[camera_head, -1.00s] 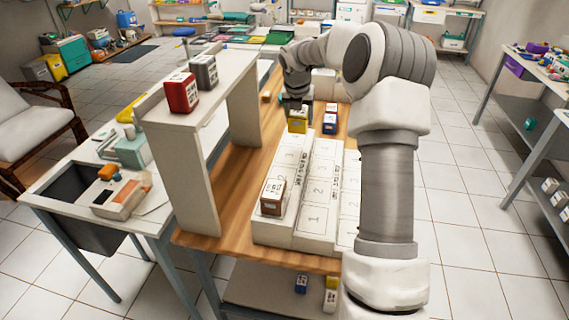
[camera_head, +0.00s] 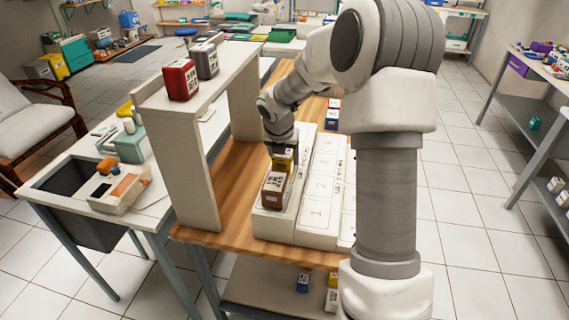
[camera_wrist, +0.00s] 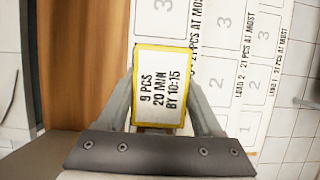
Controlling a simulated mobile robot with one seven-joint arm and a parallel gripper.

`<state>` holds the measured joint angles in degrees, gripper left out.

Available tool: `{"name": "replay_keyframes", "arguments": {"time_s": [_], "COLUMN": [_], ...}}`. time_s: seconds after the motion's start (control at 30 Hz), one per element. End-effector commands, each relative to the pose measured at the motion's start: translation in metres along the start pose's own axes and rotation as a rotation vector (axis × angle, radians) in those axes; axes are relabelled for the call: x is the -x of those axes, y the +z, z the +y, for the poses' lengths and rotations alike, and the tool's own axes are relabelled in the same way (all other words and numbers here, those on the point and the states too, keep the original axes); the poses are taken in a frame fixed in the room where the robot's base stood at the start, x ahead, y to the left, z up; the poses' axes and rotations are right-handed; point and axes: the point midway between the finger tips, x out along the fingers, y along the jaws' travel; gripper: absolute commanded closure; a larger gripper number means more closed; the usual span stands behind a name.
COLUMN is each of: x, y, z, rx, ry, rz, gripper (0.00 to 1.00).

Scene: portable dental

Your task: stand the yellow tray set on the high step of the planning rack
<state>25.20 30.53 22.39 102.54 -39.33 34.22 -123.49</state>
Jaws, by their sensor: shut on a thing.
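The yellow tray set (camera_head: 284,158) is a small box with a white label; in the wrist view (camera_wrist: 160,92) the label reads 9 pcs, 20 min, by 10:15. My gripper (camera_head: 281,146) is shut on it, with one finger on each side. It is held over the left, high step of the white planning rack (camera_head: 268,226), just behind a brown tray set (camera_head: 274,190) at that step's front end. Whether the yellow set touches the step cannot be told. The box and my gripper hide the slot below.
Lower numbered steps (camera_head: 318,214) lie to the right and look empty nearby. A raised white shelf (camera_head: 190,165) stands left, carrying a red box (camera_head: 180,80) and a grey box (camera_head: 205,61). A blue-and-white box (camera_head: 332,119) stands behind the rack.

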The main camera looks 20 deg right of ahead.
Motion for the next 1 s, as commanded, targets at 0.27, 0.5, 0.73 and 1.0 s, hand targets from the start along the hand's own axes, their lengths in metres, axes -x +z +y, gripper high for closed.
{"name": "replay_keyframes", "arguments": {"time_s": [0.27,0.5,0.73,1.0], "x": [-0.0136,-0.0164,-0.0163,-0.0094], "y": [-0.0053,-0.0066,-0.0065,-0.0046], "z": [0.0006,0.0004,0.0004,0.0003], "rx": [0.001,0.001,0.001,0.001], "ry": [0.001,0.001,0.001,0.001], "rz": [-0.002,0.0,0.0,-0.002], "gripper": [1.0,0.24,0.03,0.03]}}
